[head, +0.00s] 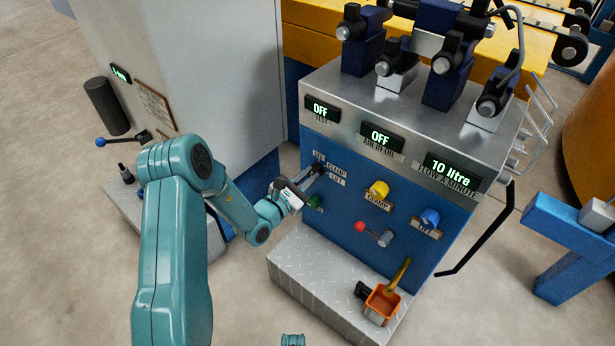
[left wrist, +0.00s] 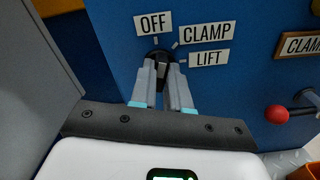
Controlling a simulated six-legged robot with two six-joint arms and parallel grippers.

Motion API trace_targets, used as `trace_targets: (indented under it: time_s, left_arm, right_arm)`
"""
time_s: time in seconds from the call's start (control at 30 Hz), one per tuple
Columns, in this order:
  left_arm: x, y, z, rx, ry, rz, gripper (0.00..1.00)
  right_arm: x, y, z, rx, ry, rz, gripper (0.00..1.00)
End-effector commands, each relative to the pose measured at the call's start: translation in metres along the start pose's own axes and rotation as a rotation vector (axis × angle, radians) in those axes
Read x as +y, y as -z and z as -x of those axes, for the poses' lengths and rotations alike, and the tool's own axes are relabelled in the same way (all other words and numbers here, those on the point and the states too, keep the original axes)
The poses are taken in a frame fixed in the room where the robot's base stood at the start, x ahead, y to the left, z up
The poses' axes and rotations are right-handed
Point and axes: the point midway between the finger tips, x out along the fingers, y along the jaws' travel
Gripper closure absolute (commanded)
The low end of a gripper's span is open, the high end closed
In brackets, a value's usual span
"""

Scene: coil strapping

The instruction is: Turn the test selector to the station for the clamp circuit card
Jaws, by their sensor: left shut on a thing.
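The test selector is a small dark knob (left wrist: 159,56) on the blue panel face, mostly covered by my fingers. Around it are white plates reading OFF (left wrist: 153,25), CLAMP (left wrist: 207,33) and LIFT (left wrist: 210,58), each with a short tick mark. My left gripper (left wrist: 161,72) is shut on the knob, its fingers on either side of it. In the head view the left gripper (head: 312,179) reaches the panel's left side. The display above the TEST label (head: 320,109) reads OFF. Which way the knob points is hard to tell.
Right of the selector are a yellow knob (head: 378,188) marked CLAMP, a red-ball lever (head: 361,227) and a blue knob (head: 429,218) marked LIFT. An orange bin (head: 381,305) stands on the tread-plate step (head: 318,275) below. A grey cabinet (head: 215,70) stands left.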

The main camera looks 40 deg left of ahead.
Motion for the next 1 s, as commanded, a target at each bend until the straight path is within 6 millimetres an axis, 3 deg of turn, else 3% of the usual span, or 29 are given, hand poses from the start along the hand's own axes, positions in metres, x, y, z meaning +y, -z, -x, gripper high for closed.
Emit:
trace_targets:
  time_s: [0.5, 1.0]
  left_arm:
    - [-0.0021, 0.0018, 0.0009, 0.003, 0.001, -0.368, 1.0]
    - [-0.0026, 0.0021, 0.0012, 0.004, 0.002, -0.469, 1.0]
  right_arm:
    - [0.0013, 0.0006, -0.0025, 0.002, 0.0, -0.002, 0.57]
    - [0.0017, 0.001, -0.0031, 0.003, 0.0, -0.002, 0.57]
